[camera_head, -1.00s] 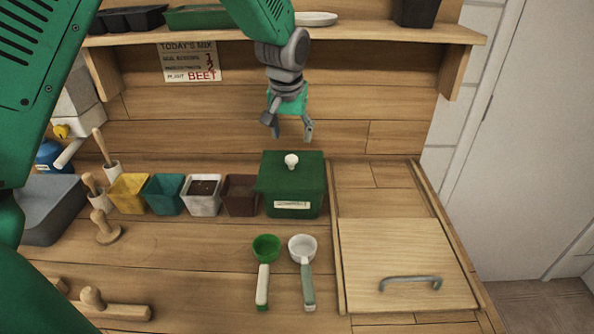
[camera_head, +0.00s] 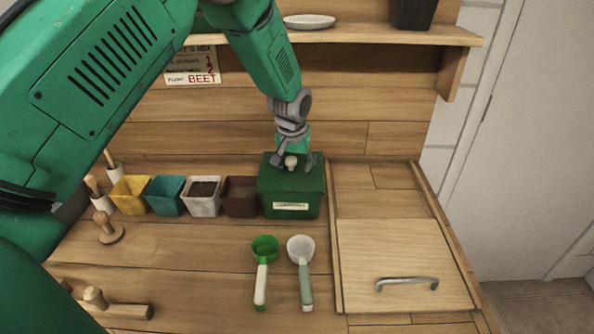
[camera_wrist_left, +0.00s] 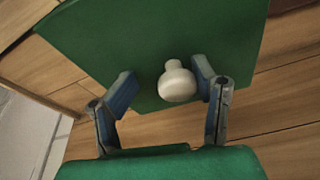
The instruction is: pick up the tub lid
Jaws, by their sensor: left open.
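The tub lid (camera_head: 275,178) is a flat green square with a white round knob (camera_head: 290,162), seated on the green tub (camera_head: 291,207), which has a pale label on its front. My left gripper (camera_head: 294,165) is open at the lid, with its fingers on either side of the knob. In the left wrist view, the knob (camera_wrist_left: 177,82) lies between the two open fingertips (camera_wrist_left: 164,85), nearer the right one, above the green lid (camera_wrist_left: 190,30). I cannot tell whether a finger touches the knob. My right gripper is not in view.
Several small pots stand in a row left of the tub, the brown pot (camera_head: 240,197) closest. A green scoop (camera_head: 264,250) and a white scoop (camera_head: 300,248) lie in front. A wooden panel with a metal handle (camera_head: 407,282) is at right. A shelf (camera_head: 370,37) runs above.

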